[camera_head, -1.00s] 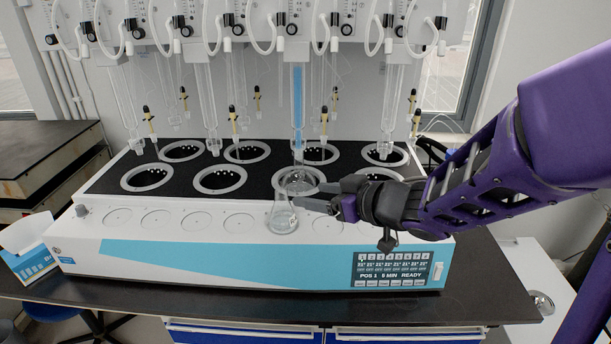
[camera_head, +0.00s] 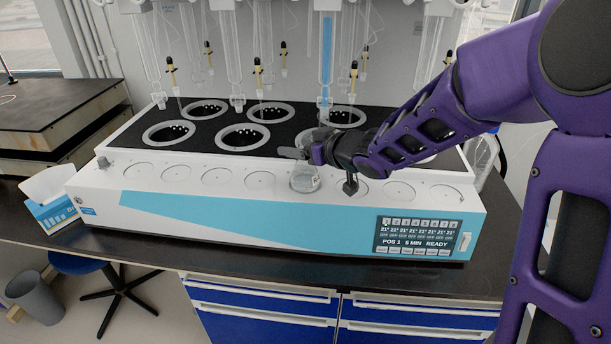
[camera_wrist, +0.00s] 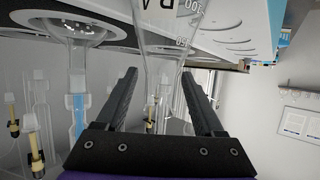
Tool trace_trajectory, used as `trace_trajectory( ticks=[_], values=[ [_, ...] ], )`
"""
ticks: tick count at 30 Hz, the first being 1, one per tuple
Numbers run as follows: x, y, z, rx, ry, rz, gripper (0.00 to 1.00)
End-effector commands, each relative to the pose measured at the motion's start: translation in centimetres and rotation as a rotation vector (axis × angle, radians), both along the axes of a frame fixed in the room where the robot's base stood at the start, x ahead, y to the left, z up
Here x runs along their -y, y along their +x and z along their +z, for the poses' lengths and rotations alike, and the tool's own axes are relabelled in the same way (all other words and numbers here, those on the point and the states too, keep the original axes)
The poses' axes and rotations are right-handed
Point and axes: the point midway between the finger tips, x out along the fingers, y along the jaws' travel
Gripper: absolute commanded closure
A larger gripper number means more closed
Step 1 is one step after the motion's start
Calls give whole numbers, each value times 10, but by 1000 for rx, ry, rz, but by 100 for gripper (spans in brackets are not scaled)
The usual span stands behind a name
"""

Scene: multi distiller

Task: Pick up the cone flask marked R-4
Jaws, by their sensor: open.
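A clear cone flask (camera_head: 305,180) stands on the white front ledge of the distiller, near one of its round marked spots. My gripper (camera_head: 298,147) is at the flask's neck height, its fingers pointing left. In the wrist view, which is upside down, my open gripper (camera_wrist: 158,75) has one finger on each side of the flask (camera_wrist: 172,22), with gaps to the glass. A dark mark and volume numbers show on the glass there, but the mark is cut off and I cannot read it whole. In the head view the fingers hide the flask's neck.
The distiller (camera_head: 250,215) has black wells with metal rings (camera_head: 244,137) behind the ledge, under hanging glass tubes (camera_head: 327,60), one filled blue. A glove box (camera_head: 54,200) stands on the bench at left. The ledge left of the flask is clear.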

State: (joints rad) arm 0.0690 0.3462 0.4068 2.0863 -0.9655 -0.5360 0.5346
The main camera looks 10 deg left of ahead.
Motion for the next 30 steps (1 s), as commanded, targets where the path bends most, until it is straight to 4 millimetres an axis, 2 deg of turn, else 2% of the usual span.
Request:
trace_trajectory(
  ticks=[9,11,21,30],
  values=[
    [-5,5,-2,0,-2,-1,30],
    [-5,5,-2,0,-2,-1,39],
    [-5,5,-2,0,-1,-1,100],
    [-5,5,-2,0,-1,-1,100]
  ],
)
